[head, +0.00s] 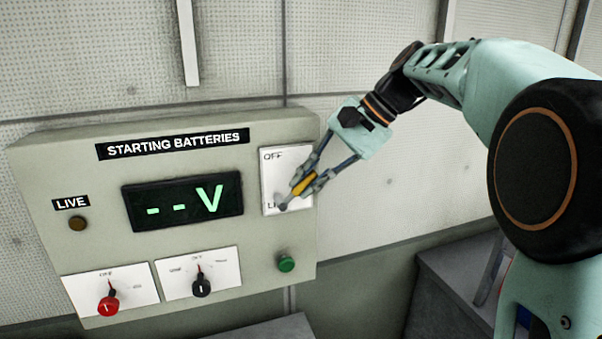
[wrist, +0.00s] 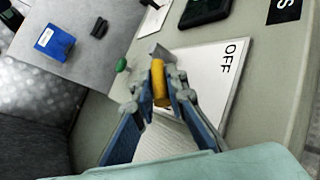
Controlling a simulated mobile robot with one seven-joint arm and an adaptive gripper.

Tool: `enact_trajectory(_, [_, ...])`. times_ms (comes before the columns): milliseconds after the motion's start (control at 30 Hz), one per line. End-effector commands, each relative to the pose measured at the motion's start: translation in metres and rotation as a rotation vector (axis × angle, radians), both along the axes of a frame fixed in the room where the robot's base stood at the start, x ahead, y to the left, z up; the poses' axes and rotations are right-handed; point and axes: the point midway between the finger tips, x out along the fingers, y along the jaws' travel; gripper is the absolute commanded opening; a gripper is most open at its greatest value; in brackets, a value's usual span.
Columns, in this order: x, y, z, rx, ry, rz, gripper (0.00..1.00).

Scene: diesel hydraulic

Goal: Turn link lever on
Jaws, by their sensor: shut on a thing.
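The link lever has a yellow handle (head: 304,183) and sits on a white plate (head: 272,166) at the right of the grey-green panel. The plate reads OFF at its top, and its lower label, starting with L, is partly covered. My gripper (head: 308,184) is shut on the yellow handle, which slants from upper right to a grey lower end near the lower label. In the wrist view the yellow handle (wrist: 160,84) stands between my fingers, and the plate (wrist: 215,75) with OFF is to its right.
The panel (head: 70,155) is titled STARTING BATTERIES and has a display (head: 182,200) reading "--V". Below are a red knob (head: 108,304), a black knob (head: 201,285) and a green button (head: 286,263). A blue box (wrist: 54,42) lies on a grey surface in the wrist view.

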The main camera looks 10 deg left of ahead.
Motion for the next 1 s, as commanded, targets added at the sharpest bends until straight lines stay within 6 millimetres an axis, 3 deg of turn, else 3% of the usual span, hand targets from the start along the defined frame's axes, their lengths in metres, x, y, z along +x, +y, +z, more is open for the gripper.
enact_trajectory(500, [0.006,-0.012,-0.022,0.344,0.166,-0.002,0.00])
enact_trajectory(1000, [0.006,-0.012,-0.027,0.428,0.206,0.001,0.00])
